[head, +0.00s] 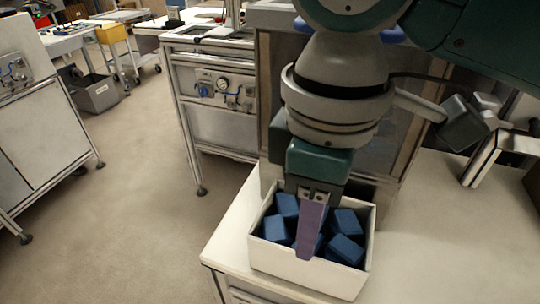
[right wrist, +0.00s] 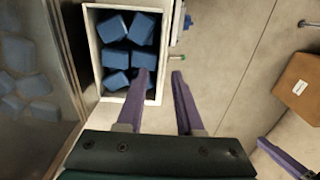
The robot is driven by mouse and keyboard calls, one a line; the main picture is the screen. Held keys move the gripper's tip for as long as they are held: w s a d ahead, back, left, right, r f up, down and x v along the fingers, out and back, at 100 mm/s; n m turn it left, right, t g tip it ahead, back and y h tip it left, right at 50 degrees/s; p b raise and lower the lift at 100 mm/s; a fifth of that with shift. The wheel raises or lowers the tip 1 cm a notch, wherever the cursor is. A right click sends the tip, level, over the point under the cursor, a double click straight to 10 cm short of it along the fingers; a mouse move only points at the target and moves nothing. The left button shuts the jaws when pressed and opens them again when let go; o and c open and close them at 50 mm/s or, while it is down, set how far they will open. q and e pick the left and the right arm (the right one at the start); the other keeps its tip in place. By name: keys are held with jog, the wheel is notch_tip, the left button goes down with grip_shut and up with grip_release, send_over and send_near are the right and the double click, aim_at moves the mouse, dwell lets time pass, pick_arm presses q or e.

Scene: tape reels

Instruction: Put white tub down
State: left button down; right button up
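The white tub (head: 305,276) holds several blue blocks and stands at the near left end of a pale counter in the head view. It also shows upper left of centre in the right wrist view (right wrist: 93,60). My right gripper (head: 309,257) points down at its near wall. In the right wrist view, the purple fingers (right wrist: 160,72) are apart, one over the inside and one outside, with the tub's wall between them and a gap around it. A lone purple finger (right wrist: 285,158) at the lower right may be my left gripper's; the rest is out of frame.
A glossy grey cabinet (head: 275,60) stands just behind the tub. The counter (head: 425,245) is clear to the right. A brown box (right wrist: 300,86) with a white label shows at the right in the right wrist view. Open floor (head: 130,190) lies to the left.

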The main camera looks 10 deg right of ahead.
jog(key=shift+r, duration=1.45)
jog(key=s+a+f+m+t+y, duration=0.2)
jog(key=s+a+f+m+y, duration=0.15)
jog(key=s+a, duration=0.2)
jog(key=s+d+f+m+h, duration=0.1)
jog(key=s+d+m, duration=0.1)
jog(key=d, duration=0.5)
jog(key=s+d+f+m+t+h, duration=0.1)
jog(key=s+d+m+h, duration=0.1)
jog(key=s+d, duration=0.3)
jog(key=shift+s+d+m+t, duration=0.3)
jog(key=shift+d+m, duration=0.55)
jog(key=shift+d, duration=0.35)
notch_tip(320, 180, up, 38)
jog(key=p, duration=3.8)
jog(key=shift+f, duration=0.1)
